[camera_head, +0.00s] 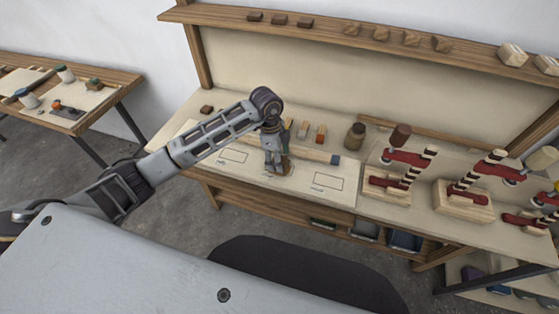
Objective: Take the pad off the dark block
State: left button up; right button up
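My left gripper (277,168) points down over the middle of the white sheet on the workbench, between two drawn rectangles. A small brown piece (286,168) shows at its fingertips. The fingers hide most of it, and I cannot tell whether they grip it or only stand around it. I cannot make out a pad separately from a block there. A small dark brown block (206,110) lies at the bench's left back, apart from the gripper. My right gripper is not in view.
The sheet has outlined rectangles left (232,156) and right (327,181). Behind stand small blocks (320,133) and a brown jar (355,136). Red clamps on wooden bases (386,187) crowd the right. A shelf (345,28) with several blocks runs along the back.

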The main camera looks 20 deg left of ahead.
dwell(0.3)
pick_arm(q)
jog(key=c, duration=0.9)
jog(key=shift+c, duration=0.2)
jog(key=shift+r, duration=0.15)
notch_tip(320, 180, up, 10)
jog(key=b, duration=0.1)
dwell(0.4)
